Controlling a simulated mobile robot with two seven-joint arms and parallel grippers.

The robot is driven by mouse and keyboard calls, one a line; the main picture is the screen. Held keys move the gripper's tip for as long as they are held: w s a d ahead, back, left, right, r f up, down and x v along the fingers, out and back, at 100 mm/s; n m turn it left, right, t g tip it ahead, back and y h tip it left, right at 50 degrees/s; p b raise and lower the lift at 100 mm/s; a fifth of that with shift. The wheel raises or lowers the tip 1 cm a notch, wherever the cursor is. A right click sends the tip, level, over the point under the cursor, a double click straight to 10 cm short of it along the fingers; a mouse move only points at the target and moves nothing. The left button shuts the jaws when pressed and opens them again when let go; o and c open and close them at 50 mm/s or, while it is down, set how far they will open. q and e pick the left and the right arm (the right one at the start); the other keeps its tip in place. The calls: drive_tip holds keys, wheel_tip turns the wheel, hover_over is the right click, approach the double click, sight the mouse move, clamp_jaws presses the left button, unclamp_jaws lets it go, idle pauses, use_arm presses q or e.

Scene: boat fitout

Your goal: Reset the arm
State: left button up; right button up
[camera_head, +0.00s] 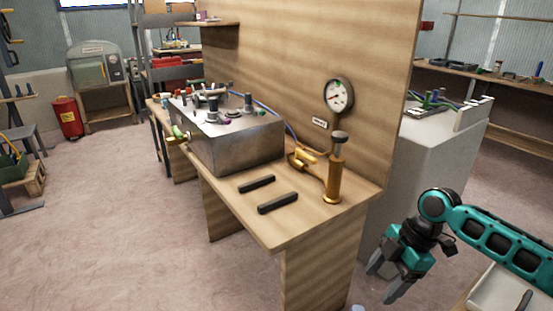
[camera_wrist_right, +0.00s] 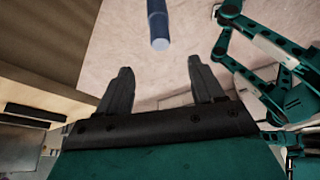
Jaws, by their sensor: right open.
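My right arm comes in from the right in the head view. Its teal and black gripper (camera_head: 383,281) hangs in free air right of the wooden workbench (camera_head: 285,232), with its fingers pointing down. The jaws are apart and nothing is between them. In the right wrist view the two dark fingers (camera_wrist_right: 154,88) are spread, with floor behind them. My left gripper does not show in the head view.
The bench bears a metal box (camera_head: 240,143), two black bars (camera_head: 278,202) and a brass pump (camera_head: 335,175). A gauge (camera_head: 339,96) is on the upright panel. A grey cabinet (camera_head: 415,160) stands behind my right gripper. A blue cylinder (camera_wrist_right: 158,25) shows beyond the fingers. Floor at left is open.

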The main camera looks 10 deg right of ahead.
drive_tip(key=s+a+f+m+t+p, duration=0.3)
drive_tip(key=a+f+m+t+p, duration=0.15)
drive_tip(key=a+f+m, duration=0.5)
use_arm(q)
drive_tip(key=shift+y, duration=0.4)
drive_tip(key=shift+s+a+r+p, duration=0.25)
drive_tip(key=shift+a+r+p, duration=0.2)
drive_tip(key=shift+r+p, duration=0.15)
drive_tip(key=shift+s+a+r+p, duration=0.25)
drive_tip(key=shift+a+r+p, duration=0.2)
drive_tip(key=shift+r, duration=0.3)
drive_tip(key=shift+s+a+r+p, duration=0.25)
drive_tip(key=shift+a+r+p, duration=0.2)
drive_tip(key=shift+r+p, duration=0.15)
use_arm(e)
drive_tip(key=s+a+r+m+t+h, duration=0.2)
drive_tip(key=s+a+r+m+t, duration=0.1)
drive_tip(key=s+m+t, duration=0.3)
drive_tip(key=shift+a+v, duration=0.25)
drive_tip(key=shift+v, duration=1.25)
